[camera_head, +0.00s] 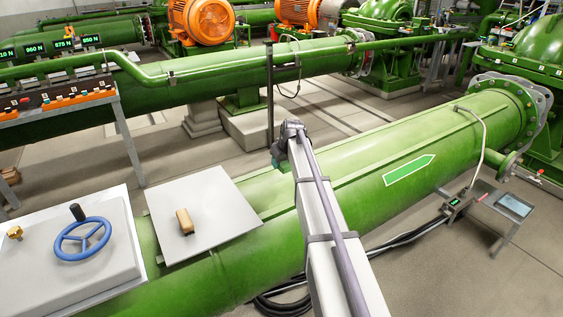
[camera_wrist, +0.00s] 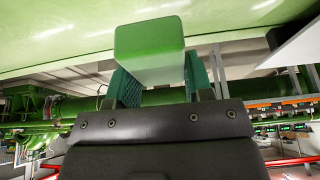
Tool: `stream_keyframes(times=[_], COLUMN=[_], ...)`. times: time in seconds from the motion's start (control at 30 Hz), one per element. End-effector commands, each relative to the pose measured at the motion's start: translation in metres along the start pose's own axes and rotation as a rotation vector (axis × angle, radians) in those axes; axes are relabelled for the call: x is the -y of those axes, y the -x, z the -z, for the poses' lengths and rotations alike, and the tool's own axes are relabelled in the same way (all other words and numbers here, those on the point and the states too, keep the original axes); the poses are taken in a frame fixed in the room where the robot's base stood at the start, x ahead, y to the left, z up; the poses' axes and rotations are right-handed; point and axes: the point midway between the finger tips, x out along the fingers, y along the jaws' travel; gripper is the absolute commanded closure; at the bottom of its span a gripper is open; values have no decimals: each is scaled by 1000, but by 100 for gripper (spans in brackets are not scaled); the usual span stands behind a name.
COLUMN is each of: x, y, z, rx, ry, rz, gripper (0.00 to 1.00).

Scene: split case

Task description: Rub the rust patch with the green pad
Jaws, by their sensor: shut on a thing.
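The green pad (camera_wrist: 149,38) is a block with a green face and a paler side. It sits between the two teal fingers of my gripper (camera_wrist: 159,75) in the wrist view. My gripper is shut on it. The big green pipe (camera_wrist: 60,35) fills the top of the wrist view, close to the pad; I cannot tell whether they touch. In the head view my gripper (camera_head: 279,153) is at the far end of my arm, beside the green pipe (camera_head: 350,165). The arm hides most of it and the pad there. I see no rust patch in either view.
A white plate (camera_head: 220,205) with a tan block (camera_head: 185,222) lies on the pipe at left. A white box (camera_head: 110,265) with a blue handwheel (camera_head: 83,238) is farther left. A dark upright post (camera_head: 270,95) stands close behind my gripper. Black cables (camera_head: 400,238) lie at right.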

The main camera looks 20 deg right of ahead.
Motion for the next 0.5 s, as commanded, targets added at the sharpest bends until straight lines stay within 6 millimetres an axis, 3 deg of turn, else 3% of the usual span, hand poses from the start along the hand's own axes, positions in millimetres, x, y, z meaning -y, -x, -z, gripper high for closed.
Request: stream_keyframes(times=[0.03, 0.37, 0.5], x=[0, 0, 0], y=[9, 9, 24], z=[4, 4, 10], rx=[0, 0, 0], ry=[0, 0, 0], rz=[0, -1, -1], gripper=[72, 72, 72])
